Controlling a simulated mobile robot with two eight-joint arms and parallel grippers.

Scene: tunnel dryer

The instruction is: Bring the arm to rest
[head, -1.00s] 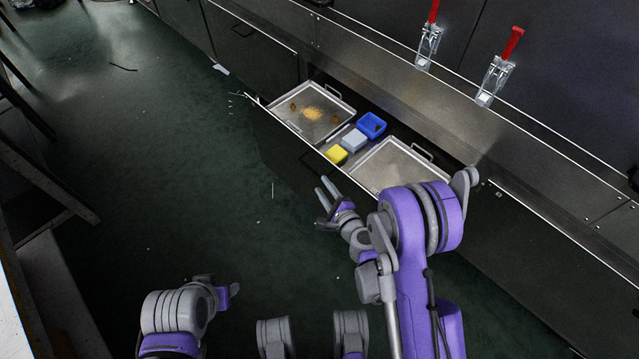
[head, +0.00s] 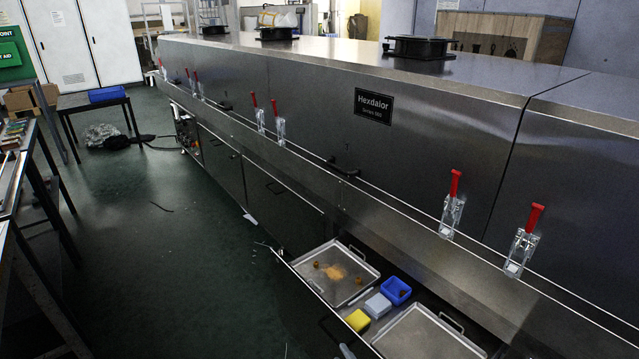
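The grey tip of my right gripper (head: 346,351) just shows at the bottom edge, by the front of the open drawer (head: 305,283). Most of the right gripper and its arm are cut off below, so its opening cannot be seen. My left gripper and arm are out of view. The drawer holds a metal tray (head: 366,279) with a tan powder patch and small brown pieces. Beside it are a blue bin (head: 397,290), a grey-blue block (head: 378,305) and a yellow block (head: 357,320). A second, bare tray (head: 425,335) lies at right.
The long steel dryer (head: 300,100) runs along the right, with red-handled latches (head: 452,205) on its front. Tables (head: 95,103) stand at left. The green floor (head: 170,260) between is mostly clear, with some debris and a dark item (head: 125,142) far back.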

